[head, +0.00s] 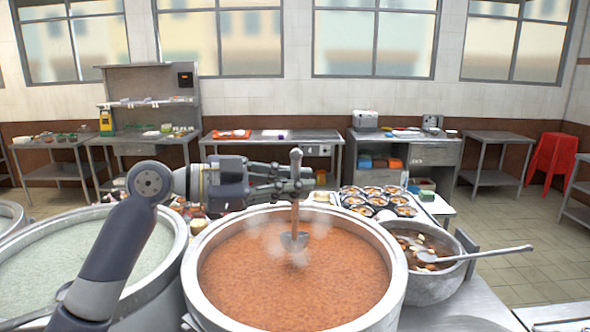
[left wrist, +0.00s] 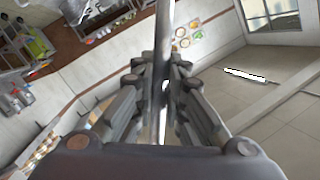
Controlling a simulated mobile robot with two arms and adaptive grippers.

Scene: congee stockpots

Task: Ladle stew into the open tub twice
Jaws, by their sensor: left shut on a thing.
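My left gripper (head: 291,181) is shut on the handle of a long tool (head: 295,213) with a grey, spade-like lower end, probably a ladle. It holds the tool upright over the large steel stockpot (head: 192,275) of orange-red food (head: 295,290). Light steam rises around the lower end; I cannot tell whether it touches the surface. The left wrist view shows the handle (left wrist: 162,70) between the fingers (left wrist: 160,72). A smaller pot (head: 437,288) at right holds chunky brown stew (head: 415,242) and another ladle (head: 480,254). Several dark tubs (head: 376,198) with food stand behind; I cannot tell which is the open tub.
A stockpot (head: 170,270) of pale congee stands at left, close to the orange-red pot. Side tables (head: 275,136) line the back wall, and a red stool (head: 552,158) is at far right. Tiled floor (head: 530,235) is free at right.

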